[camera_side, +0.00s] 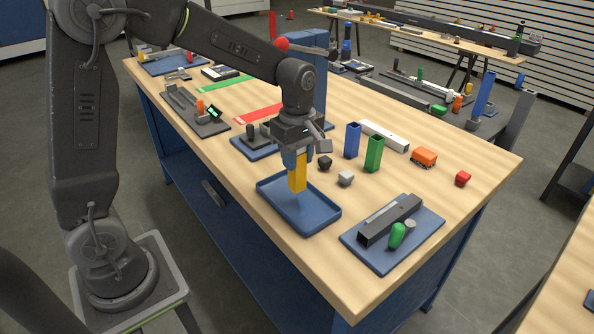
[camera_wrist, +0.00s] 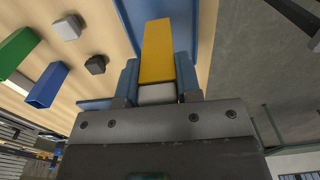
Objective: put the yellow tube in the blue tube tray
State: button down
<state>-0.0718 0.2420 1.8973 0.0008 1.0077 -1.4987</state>
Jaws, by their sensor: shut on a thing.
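The yellow tube (camera_side: 297,174) is held upright between the fingers of my gripper (camera_side: 295,156). In the wrist view the yellow tube (camera_wrist: 157,52) sits between the two blue fingers of my gripper (camera_wrist: 158,84). The blue tube tray (camera_side: 318,227) is a shallow tray with a raised rim on the table. The tube hangs over the tray's back part; whether its lower end touches the tray floor I cannot tell. The tray also shows at the top of the wrist view (camera_wrist: 206,25), partly hidden by the tube. No other tube is seen in the tray.
A blue tube (camera_side: 352,141) and a green tube (camera_side: 374,153) stand right of the tray. A dark nut-like block (camera_side: 325,162) and a grey block (camera_side: 346,178) lie close to it. A blue board (camera_side: 378,259) with a dark channel is at front right.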

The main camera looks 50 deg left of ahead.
jog(key=shift+f, duration=1.9)
jog(key=shift+f, duration=0.15)
jog(key=c, duration=0.8)
grip_release()
